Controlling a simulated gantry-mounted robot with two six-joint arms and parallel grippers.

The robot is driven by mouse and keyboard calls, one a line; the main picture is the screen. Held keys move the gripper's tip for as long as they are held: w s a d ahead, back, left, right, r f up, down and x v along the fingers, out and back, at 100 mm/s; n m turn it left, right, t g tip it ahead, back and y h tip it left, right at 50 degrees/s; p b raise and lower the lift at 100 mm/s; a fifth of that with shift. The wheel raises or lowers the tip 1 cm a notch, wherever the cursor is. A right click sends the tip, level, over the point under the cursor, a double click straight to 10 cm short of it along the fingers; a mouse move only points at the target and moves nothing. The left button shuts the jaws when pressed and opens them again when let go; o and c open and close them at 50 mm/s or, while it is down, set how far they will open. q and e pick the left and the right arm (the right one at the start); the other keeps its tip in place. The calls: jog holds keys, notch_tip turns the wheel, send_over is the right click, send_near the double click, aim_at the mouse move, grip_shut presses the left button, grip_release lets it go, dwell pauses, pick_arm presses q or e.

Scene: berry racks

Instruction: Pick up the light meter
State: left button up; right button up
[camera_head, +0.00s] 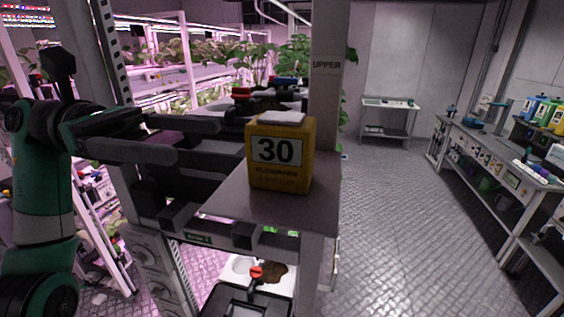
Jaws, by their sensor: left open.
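The light meter (281,155) is a yellow box with a white panel reading 30 and a pale top. It stands upright on a small grey shelf (262,208), near the post marked UPPER. My left gripper (197,141) comes in from the left with its two dark fingers spread apart. Its fingertips point toward the meter's left side. They look apart from the meter, with nothing seen between them. My right gripper is not in view.
The post (326,90) stands close behind the meter on the right. Red-and-black items (242,95) are behind the meter. Planted racks (190,60) fill the left background. A workbench (500,165) runs along the right, with open floor (400,220) before it.

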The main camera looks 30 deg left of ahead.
pick_arm(q)
send_near(281, 144)
jog(key=w+d, duration=0.1)
jog(key=d, duration=0.1)
jog(key=w+d+f, duration=0.1)
jog(key=w, duration=0.1)
jog(key=shift+w+d+p, duration=0.15)
jog(key=shift+d+p, duration=0.2)
jog(key=shift+d, duration=0.05)
jog(key=p+x, duration=0.1)
jog(key=x, duration=0.4)
grip_shut()
